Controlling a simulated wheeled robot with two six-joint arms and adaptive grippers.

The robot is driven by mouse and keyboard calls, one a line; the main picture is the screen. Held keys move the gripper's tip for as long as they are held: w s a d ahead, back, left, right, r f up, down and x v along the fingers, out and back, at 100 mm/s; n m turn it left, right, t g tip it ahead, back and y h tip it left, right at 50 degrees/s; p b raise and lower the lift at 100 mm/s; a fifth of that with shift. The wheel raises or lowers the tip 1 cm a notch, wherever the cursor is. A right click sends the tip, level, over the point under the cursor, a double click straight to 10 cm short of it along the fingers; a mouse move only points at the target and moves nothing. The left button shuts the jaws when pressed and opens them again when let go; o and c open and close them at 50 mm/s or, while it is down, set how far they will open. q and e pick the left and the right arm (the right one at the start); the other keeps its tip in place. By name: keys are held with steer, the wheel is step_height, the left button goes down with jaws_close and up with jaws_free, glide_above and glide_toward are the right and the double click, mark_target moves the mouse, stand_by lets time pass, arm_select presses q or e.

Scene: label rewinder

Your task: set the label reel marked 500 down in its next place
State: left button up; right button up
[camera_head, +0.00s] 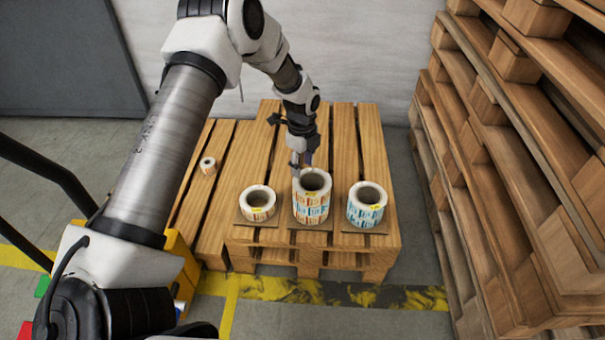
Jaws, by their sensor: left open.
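Three label reels stand upright on small brown square boards on a wooden pallet (362,258). The left reel (258,208) is short with red and orange labels. The middle reel (312,207) is the tallest, with orange and blue labels; I cannot tell whether it is one reel or a stack. The right reel (364,212) has blue labels. Yellow marks show on them, but I cannot read which is 500. My left gripper (302,166) is open at the upper back rim of the middle reel; I cannot tell if it touches. My right gripper is out of view.
A small roll (208,166) stands alone on the pallet slats at the left. Tall stacked pallets (500,150) rise close on the right. A white wall (370,50) is behind. Yellow and black floor tape (330,292) runs in front.

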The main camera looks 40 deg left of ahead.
arm_select(q)
steer(key=s+d+f+n, duration=0.7)
steer(key=s+d+f, duration=0.2)
steer(key=s+f, duration=0.25)
steer(key=s+d+f+n, duration=0.1)
steer(key=s+d+n, duration=0.1)
steer(key=s+n, duration=0.4)
steer(key=s+d+f+n, duration=0.1)
steer(key=s+d+n, duration=0.2)
steer(key=s, duration=1.2)
steer(key=n, duration=0.2)
steer(key=shift+n, duration=0.4)
